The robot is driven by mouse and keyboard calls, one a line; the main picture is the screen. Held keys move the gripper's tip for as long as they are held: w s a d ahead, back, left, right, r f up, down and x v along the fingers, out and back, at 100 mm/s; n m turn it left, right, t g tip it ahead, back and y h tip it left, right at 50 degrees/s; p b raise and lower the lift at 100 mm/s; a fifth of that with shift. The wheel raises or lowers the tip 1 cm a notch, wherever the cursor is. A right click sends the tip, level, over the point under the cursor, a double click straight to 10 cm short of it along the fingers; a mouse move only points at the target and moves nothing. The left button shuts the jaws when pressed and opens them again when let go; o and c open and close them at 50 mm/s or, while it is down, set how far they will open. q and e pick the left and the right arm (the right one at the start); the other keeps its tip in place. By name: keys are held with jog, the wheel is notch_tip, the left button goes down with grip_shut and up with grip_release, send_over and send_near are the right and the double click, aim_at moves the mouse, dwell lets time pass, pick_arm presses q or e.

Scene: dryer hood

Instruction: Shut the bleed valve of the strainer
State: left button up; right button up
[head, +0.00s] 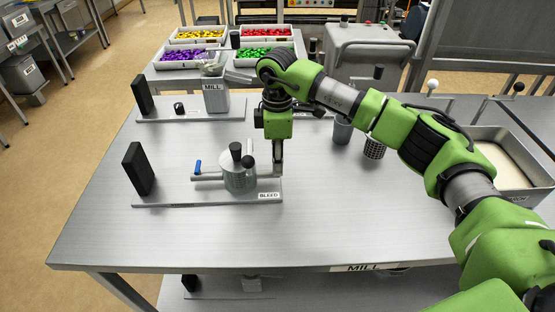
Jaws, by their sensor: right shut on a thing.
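The strainer (238,181) is a grey cylindrical body with dark knobs on top, on a flat base plate (185,197) in the middle left of the table. A pipe with a blue lever (197,166) sticks out on its left. A BLEED label (269,195) is on the plate's right end. My right gripper (277,168) points down there, at the end of the strainer's right-hand pipe, above the label. It is shut on the bleed valve's handle, which the fingers mostly hide, so its angle cannot be told. My left gripper is not in view.
A black upright block (139,168) stands on the plate's left end. A similar unit labelled MILL (215,98) stands behind. Dark cups (342,130) and a metal tray (492,160) are to the right. The table's front middle is clear.

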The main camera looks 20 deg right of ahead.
jog(key=shift+r, duration=0.1)
jog(key=o, duration=1.1)
notch_tip(320, 180, up, 12)
